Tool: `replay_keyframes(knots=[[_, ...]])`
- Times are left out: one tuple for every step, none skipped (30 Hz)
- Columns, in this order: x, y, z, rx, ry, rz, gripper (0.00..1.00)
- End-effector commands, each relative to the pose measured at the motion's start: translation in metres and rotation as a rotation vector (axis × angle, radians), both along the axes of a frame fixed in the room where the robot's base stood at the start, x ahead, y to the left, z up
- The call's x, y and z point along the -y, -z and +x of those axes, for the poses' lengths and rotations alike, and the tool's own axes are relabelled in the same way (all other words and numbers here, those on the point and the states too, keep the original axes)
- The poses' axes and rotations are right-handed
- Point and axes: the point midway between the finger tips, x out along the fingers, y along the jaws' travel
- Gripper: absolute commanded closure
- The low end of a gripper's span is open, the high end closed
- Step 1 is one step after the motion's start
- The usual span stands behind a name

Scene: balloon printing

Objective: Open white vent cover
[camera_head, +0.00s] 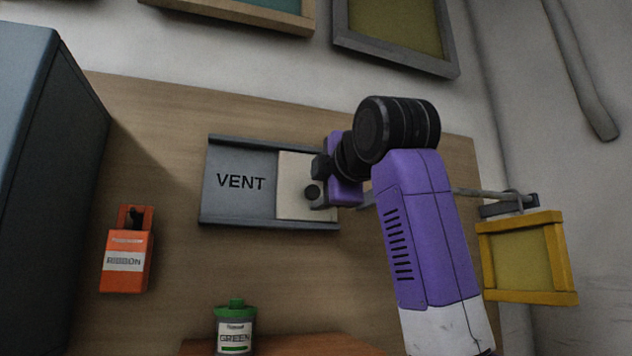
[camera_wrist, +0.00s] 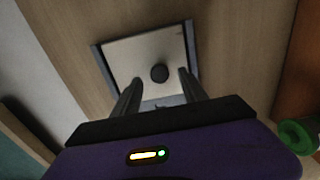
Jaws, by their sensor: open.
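The white vent cover (camera_head: 293,206) is a cream plate at the right end of a grey rail frame (camera_head: 238,207) on the wooden board. The bare grey panel to its left reads "VENT". The cover has a dark round knob (camera_head: 312,192). My gripper (camera_head: 322,182) is at the cover's right side, partly hiding it. In the wrist view, the cover (camera_wrist: 140,55) lies ahead and my open gripper (camera_wrist: 158,78) has one finger on each side of the knob (camera_wrist: 159,73). No contact with the knob can be made out.
An orange ribbon box (camera_head: 125,255) hangs at lower left. A green-lidded jar (camera_head: 236,330) stands below the vent and its lid shows in the wrist view (camera_wrist: 297,136). A dark cabinet (camera_head: 50,130) stands left. A yellow frame (camera_head: 520,260) is right of my arm.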

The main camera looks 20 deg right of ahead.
Motion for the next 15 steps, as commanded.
replay_keyframes(knots=[[0.000,-0.002,0.007,-0.004,0.000,0.001,0.49],[0.000,-0.002,0.010,-0.002,0.000,0.001,0.49],[0.000,-0.002,0.013,-0.002,0.001,0.001,0.49],[0.000,-0.002,0.016,-0.001,0.001,0.001,0.49],[0.000,-0.001,0.017,-0.001,0.001,0.001,0.49],[0.001,-0.001,0.019,0.000,0.001,0.001,0.49],[0.001,-0.001,0.020,0.000,0.001,0.001,0.49],[0.001,-0.001,0.021,0.000,0.001,0.001,0.49],[0.001,0.000,0.021,0.001,0.001,0.001,0.49],[0.001,0.000,0.022,0.001,0.001,0.001,0.49],[0.001,0.000,0.022,0.001,0.001,0.001,0.49],[0.001,0.000,0.022,0.001,0.001,0.001,0.49],[0.001,0.000,0.022,0.001,0.001,0.001,0.49],[0.000,0.000,0.021,0.001,0.001,0.001,0.49],[0.000,0.000,0.021,0.001,0.001,0.001,0.49]])
